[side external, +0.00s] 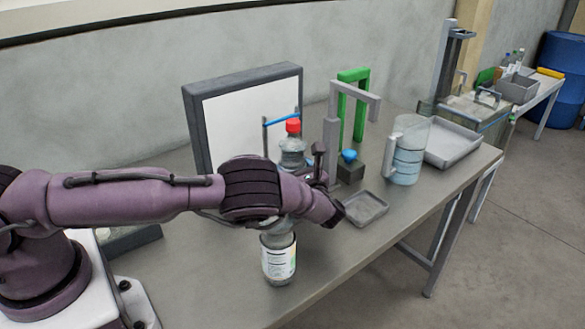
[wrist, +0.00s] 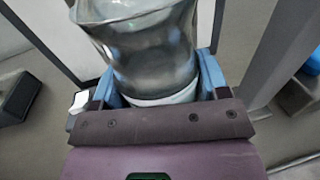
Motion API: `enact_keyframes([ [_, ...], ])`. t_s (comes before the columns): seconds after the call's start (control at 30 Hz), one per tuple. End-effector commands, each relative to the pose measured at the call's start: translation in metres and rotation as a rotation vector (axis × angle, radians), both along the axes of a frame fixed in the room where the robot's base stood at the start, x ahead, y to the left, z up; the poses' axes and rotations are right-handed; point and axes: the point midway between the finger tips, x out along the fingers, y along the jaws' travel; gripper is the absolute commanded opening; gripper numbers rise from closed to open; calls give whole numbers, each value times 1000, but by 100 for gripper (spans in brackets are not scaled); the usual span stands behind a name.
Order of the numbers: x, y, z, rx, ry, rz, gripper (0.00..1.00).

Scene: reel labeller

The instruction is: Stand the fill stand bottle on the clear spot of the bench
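A clear ridged bottle with a red cap (side external: 293,126) and a white label low on its body (side external: 278,262) stands roughly upright at the near side of the bench. My arm crosses in front of its middle. I cannot tell whether its base touches the bench (side external: 205,285). In the wrist view the bottle's clear body (wrist: 155,50) fills the space between the blue fingers of my gripper (wrist: 160,85). The fingers sit against both its sides, so my gripper looks shut on it. In the side view the fingertips are hidden.
A grey stand (side external: 333,130) with a blue piece and a green frame (side external: 343,105) are behind. A white panel (side external: 235,125) stands at the back left. A small tray (side external: 365,208), a jug (side external: 408,155) and a larger tray (side external: 452,145) lie right. The near bench left of the bottle is bare.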

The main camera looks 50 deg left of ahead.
Motion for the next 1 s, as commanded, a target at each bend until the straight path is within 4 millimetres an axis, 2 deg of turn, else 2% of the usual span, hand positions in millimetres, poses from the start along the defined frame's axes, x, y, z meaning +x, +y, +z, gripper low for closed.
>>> enact_keyframes([
  [0.03, 0, 0, 0, -1, 0, 0, 79],
  [0.1, 0, 0, 0, -1, 0, 0, 93],
  [0.47, -1, -4, 1, -1, 0, -1, 93],
  [0.57, -3, -18, 1, -2, 0, -2, 93],
  [1.0, -24, -107, -2, -1, 0, -1, 93],
])
